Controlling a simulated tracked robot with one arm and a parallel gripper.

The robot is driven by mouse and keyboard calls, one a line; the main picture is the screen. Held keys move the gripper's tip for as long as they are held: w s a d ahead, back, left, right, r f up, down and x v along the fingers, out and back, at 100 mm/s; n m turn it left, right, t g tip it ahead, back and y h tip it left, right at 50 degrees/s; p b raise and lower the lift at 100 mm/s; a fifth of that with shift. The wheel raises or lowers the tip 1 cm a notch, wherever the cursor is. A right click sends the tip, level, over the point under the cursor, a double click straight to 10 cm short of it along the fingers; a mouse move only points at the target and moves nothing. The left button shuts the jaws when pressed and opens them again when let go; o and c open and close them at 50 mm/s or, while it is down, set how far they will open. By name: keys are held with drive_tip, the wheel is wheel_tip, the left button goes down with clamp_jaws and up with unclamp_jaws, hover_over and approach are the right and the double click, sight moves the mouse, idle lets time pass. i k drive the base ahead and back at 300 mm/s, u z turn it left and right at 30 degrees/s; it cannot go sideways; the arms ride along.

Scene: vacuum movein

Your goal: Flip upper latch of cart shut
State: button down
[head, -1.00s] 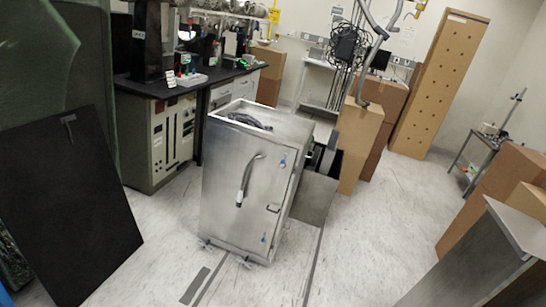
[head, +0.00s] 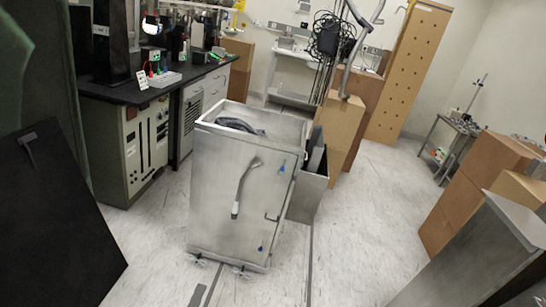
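The cart (head: 215,190) is a silver metal box on casters, standing in the middle of the head view. Its front door looks closed. The upper latch (head: 282,167) is a small blue-marked piece near the door's upper right edge; its exact position is too small to tell. A similar blue lower latch (head: 262,248) sits near the bottom right of the door. A curved hose or handle (head: 243,190) is on the door's middle. My gripper is not in view, and nothing of mine touches the cart.
A black-topped bench (head: 150,90) stands behind left. A dark panel (head: 60,220) leans at the left. An open metal bin (head: 307,197) and cardboard boxes (head: 338,120) stand behind right. A grey metal box (head: 470,260) is at lower right. Floor between it and the cart is clear.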

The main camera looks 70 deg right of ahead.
sight(282, 169)
drive_tip(key=z, duration=0.35)
drive_tip(key=i, duration=1.15)
drive_tip(key=z, duration=1.2)
drive_tip(key=i, duration=0.6)
drive_tip(key=z, duration=0.3)
drive_tip(key=k, duration=0.9)
drive_tip(key=z, duration=0.15)
drive_tip(key=i, duration=0.9)
drive_tip(key=u, duration=0.05)
